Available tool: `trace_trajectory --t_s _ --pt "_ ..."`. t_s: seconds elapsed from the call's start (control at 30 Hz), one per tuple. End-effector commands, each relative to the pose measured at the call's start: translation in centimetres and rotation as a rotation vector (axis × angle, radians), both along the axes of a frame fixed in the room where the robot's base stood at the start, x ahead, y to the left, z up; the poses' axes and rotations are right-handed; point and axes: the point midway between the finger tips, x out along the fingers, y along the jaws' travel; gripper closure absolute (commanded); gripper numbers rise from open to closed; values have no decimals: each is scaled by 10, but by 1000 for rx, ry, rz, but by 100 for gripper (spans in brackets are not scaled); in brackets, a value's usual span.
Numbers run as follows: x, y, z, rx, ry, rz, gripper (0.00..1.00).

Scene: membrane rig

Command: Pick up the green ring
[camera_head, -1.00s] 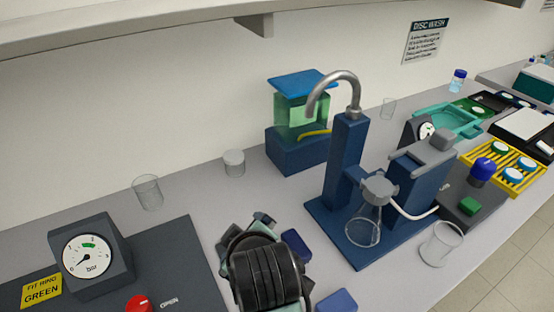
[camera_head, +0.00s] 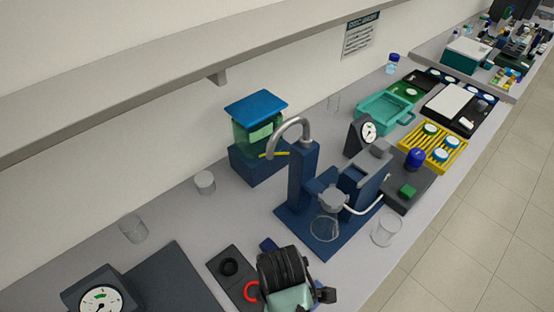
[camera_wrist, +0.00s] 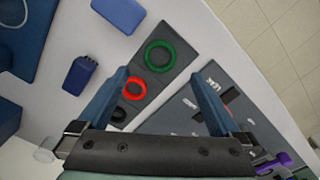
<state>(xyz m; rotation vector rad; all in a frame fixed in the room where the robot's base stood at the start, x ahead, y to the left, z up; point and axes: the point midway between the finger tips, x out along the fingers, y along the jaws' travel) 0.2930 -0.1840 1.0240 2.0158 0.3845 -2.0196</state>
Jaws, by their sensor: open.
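The green ring (camera_wrist: 160,56) lies flat on a dark strip (camera_wrist: 150,75) in the wrist view. A red ring (camera_wrist: 133,88) and a black ring (camera_wrist: 118,115) lie in line with it on the same strip. My gripper (camera_wrist: 160,75) is open and empty, its blue fingers wide apart. The green ring shows between and slightly beyond the fingertips, apart from them. In the head view my arm's end hides the green ring; the red ring (camera_head: 251,291) and black ring (camera_head: 229,267) show beside it.
Blue blocks (camera_wrist: 80,76) lie left of the strip in the wrist view; a dark panel (camera_wrist: 228,115) lies to its right.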

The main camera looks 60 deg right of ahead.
Motion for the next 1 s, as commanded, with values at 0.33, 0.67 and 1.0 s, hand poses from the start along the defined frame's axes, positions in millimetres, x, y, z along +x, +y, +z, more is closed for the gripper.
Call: trace_trajectory --t_s 0.33,0.67,1.0 --pt "0 0 -34 0 0 -1 0" --pt "2 2 -73 0 0 -1 0" --pt "2 2 -84 -2 -3 -1 0"
